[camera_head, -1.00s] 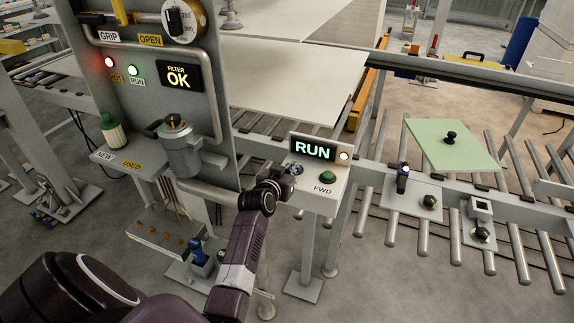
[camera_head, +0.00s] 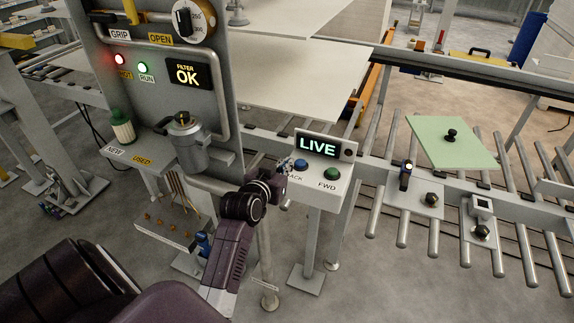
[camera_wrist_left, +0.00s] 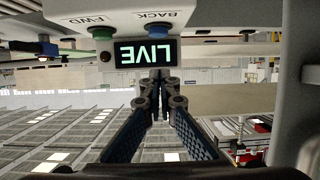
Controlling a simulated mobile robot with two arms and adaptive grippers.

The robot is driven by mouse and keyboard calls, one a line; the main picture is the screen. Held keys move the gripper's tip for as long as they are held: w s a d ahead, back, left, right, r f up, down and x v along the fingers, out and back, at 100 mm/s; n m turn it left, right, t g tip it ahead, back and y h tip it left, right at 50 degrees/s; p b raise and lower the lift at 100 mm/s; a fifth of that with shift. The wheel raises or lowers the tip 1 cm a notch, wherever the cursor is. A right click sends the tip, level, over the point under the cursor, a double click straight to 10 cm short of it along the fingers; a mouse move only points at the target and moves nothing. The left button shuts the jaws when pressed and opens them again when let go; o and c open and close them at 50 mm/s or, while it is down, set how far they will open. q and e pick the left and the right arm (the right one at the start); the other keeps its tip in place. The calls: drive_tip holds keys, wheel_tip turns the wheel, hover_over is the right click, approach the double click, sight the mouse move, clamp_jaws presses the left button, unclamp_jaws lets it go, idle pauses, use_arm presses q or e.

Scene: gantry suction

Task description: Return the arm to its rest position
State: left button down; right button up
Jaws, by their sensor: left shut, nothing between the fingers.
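My left arm comes up from the bottom of the head view, and its gripper (camera_head: 286,167) is beside the left end of the small control box (camera_head: 318,173). The box carries a blue BACK button (camera_head: 301,165), a green FWD button (camera_head: 332,174) and a display (camera_head: 318,147) reading LIVE. In the left wrist view the gripper (camera_wrist_left: 157,78) is shut and empty, with its fingertips together just past the display. The blue button (camera_wrist_left: 103,32) and green button (camera_wrist_left: 150,31) show upside down there, apart from the fingers. My right gripper is not in view.
A grey panel (camera_head: 215,120) with a canister (camera_head: 186,140) stands left of my gripper. A roller conveyor (camera_head: 430,235) with a green sheet (camera_head: 450,142) lies to the right. Pale boards (camera_head: 290,75) lie behind the control box. Open floor shows at lower right.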

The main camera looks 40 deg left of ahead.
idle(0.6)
use_arm(q)
drive_tip(key=s+d+f+m+g+h, duration=0.15)
drive_tip(key=s+d+f, duration=0.25)
drive_tip(key=f, duration=0.8)
drive_tip(key=s+d+f+g, duration=0.3)
drive_tip(key=s+d+f, duration=0.1)
drive_tip(key=f, duration=0.7)
drive_tip(key=s+d+f+m+g+h, duration=0.15)
drive_tip(key=s+d+f, duration=0.25)
drive_tip(key=f, duration=0.8)
drive_tip(key=s+d+f+g, duration=0.2)
drive_tip(key=s+f, duration=0.5)
drive_tip(key=s, duration=0.3)
drive_tip(key=s+d+f+g, duration=0.2)
drive_tip(key=s+f, duration=0.6)
drive_tip(key=s, duration=0.2)
drive_tip(key=s+f+m+g, duration=0.1)
drive_tip(key=s+f, duration=0.1)
drive_tip(key=s, duration=0.7)
drive_tip(key=s+f+m+g, duration=0.1)
drive_tip(key=s+f+g, duration=0.1)
drive_tip(key=s, duration=0.8)
drive_tip(key=shift+s+d+f, duration=0.2)
drive_tip(key=shift+d+f, duration=0.25)
drive_tip(key=shift+f, duration=0.35)
